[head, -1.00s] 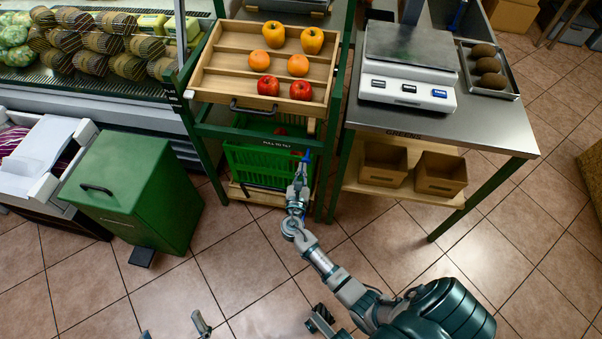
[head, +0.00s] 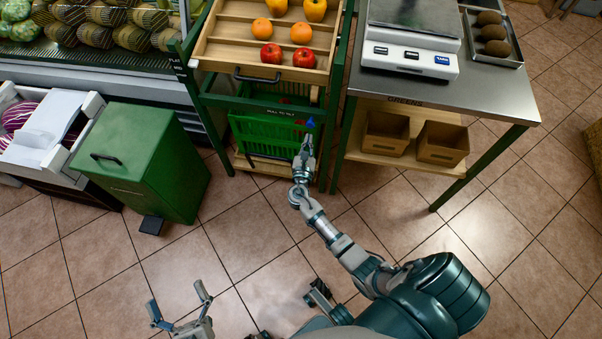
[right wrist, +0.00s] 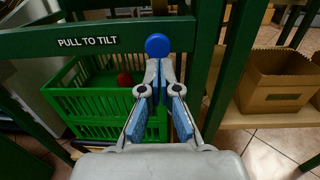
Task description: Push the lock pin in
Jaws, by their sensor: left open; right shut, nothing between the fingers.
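The lock pin shows as a round blue knob (right wrist: 157,45) on the green front bar, right of the words "PULL TO TILT", in the right wrist view. It also shows in the head view (head: 310,123), at the right end of the bar under the wooden tray (head: 292,73). My right gripper (right wrist: 156,66) is shut and empty, its fingertips just below the knob in the picture. I cannot tell whether they touch it. In the head view the right gripper (head: 308,139) points at the knob. My left gripper (head: 179,306) is open and empty over the floor at the bottom.
The tilt tray holds peppers, oranges and red apples. A green crate (head: 257,136) stands below it. A steel table (head: 480,90) with a scale (head: 408,62) is to the right, a green bin (head: 135,150) to the left. The floor in front is clear.

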